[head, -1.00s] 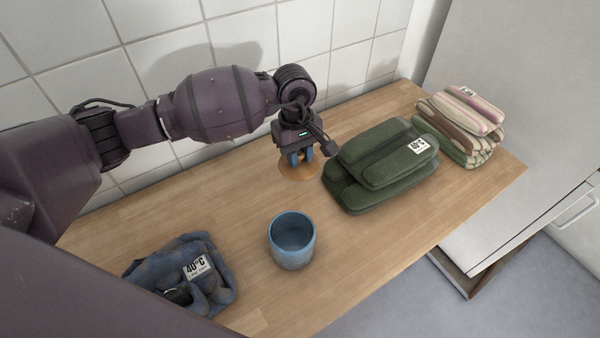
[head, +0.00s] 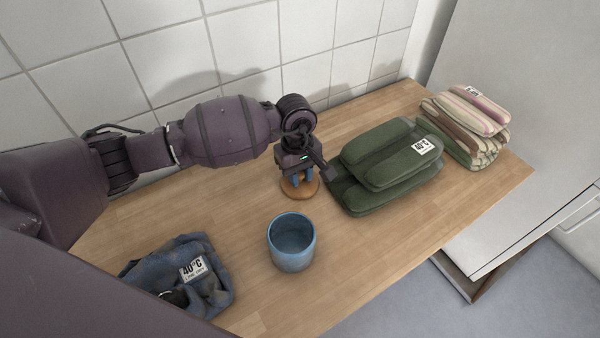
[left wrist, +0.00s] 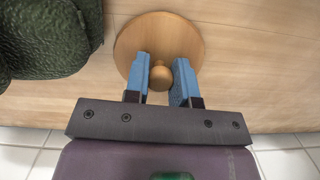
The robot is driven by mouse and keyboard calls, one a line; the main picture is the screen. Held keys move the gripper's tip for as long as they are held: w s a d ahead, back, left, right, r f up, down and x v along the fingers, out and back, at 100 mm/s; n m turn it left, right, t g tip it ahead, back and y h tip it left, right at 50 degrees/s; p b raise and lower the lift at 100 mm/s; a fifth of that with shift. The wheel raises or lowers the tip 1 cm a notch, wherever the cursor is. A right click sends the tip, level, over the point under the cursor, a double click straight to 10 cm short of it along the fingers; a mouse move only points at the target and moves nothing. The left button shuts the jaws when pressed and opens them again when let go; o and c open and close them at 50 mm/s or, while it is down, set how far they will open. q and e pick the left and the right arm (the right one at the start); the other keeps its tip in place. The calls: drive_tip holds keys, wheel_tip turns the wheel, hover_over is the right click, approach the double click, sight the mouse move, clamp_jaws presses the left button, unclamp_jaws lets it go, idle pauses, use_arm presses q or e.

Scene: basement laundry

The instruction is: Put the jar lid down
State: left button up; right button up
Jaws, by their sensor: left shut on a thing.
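The jar lid (head: 300,190) is a round wooden disc with a small knob. It is level and at or just above the worktop, behind the blue jar; I cannot tell whether it touches. My left gripper (head: 299,178) points down from above with its blue fingers shut on the lid's knob. In the left wrist view the lid (left wrist: 153,32) lies beyond the fingertips, and its knob shows between the two fingers (left wrist: 160,78). The open blue jar (head: 292,243) stands upright in front of the lid, apart from it. My right gripper is not in view.
A folded green towel stack (head: 390,165) is close to the right of the gripper. Striped towels (head: 470,120) lie at the far right. A crumpled blue cloth (head: 185,275) lies front left. The wooden worktop (head: 225,220) is bare between cloth and lid; a tiled wall (head: 240,45) stands behind.

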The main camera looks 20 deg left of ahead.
use_arm(q)
drive_tip(key=shift+f, duration=0.25)
drive_tip(key=o, duration=0.9)
drive_tip(key=shift+r, duration=0.1)
drive_tip(key=shift+w+r, duration=0.1)
drive_tip(key=shift+r, duration=0.45)
wheel_tip(320, 180, up, 11)
drive_tip(key=a+p, duration=0.1)
drive_tip(key=shift+w+p, duration=0.35)
drive_tip(key=shift+w, duration=0.05)
